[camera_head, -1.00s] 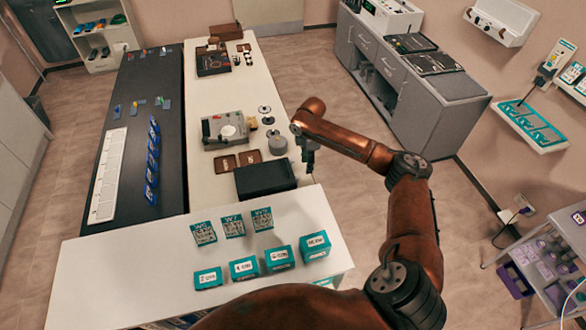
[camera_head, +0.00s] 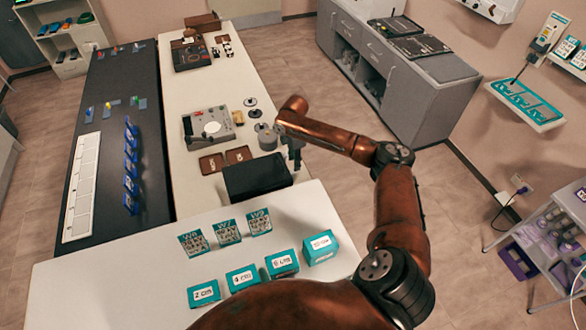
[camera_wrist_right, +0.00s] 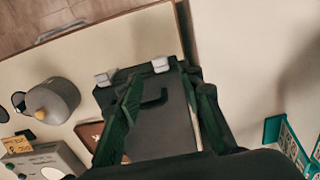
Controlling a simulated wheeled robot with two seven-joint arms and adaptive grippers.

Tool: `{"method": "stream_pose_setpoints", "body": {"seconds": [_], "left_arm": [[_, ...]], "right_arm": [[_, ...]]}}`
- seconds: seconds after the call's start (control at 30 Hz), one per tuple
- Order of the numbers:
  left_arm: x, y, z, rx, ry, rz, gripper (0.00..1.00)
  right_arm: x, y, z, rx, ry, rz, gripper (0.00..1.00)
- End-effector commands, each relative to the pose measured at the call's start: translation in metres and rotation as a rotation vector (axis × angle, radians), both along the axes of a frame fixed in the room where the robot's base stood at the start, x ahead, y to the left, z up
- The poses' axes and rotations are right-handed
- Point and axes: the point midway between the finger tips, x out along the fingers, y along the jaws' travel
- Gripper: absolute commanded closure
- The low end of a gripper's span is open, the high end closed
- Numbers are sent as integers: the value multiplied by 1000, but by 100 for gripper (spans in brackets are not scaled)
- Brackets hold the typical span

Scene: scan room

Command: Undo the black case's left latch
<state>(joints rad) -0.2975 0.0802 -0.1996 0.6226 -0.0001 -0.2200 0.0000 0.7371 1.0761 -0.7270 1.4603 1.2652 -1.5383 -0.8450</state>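The black case (camera_head: 255,180) lies on the white table, shut as far as I can see. It also shows in the wrist view (camera_wrist_right: 150,130), with two small pale latches on its upper edge, one at left (camera_wrist_right: 104,79) and one at right (camera_wrist_right: 160,65), and a dark handle between. My right gripper (camera_head: 295,163) points down at the case's right end in the head view. In the wrist view its two dark green fingers (camera_wrist_right: 163,88) stand apart over the case with nothing between them. Contact with a latch cannot be told. My left gripper is out of view.
Small teal boxes (camera_head: 243,278) and teal cards (camera_head: 228,231) stand on the near white table. Brown trays (camera_head: 211,163), a grey device (camera_head: 207,125) and a grey cylinder (camera_head: 267,139) lie beyond the case. Open floor lies right of the table.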

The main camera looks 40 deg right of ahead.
Motion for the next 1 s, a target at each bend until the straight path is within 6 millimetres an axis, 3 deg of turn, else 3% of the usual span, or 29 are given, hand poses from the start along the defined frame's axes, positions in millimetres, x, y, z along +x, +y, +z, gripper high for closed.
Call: {"method": "stream_pose_setpoints", "body": {"seconds": [0.2,0.37,0.7,1.0], "left_arm": [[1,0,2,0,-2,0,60],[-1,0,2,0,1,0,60],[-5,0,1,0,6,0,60],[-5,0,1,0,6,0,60]], "right_arm": [[0,1,-34,0,1,0,65],[0,0,-48,-1,0,0,65],[1,0,-52,-1,-1,1,66],[1,0,-51,-1,-1,1,87]]}}
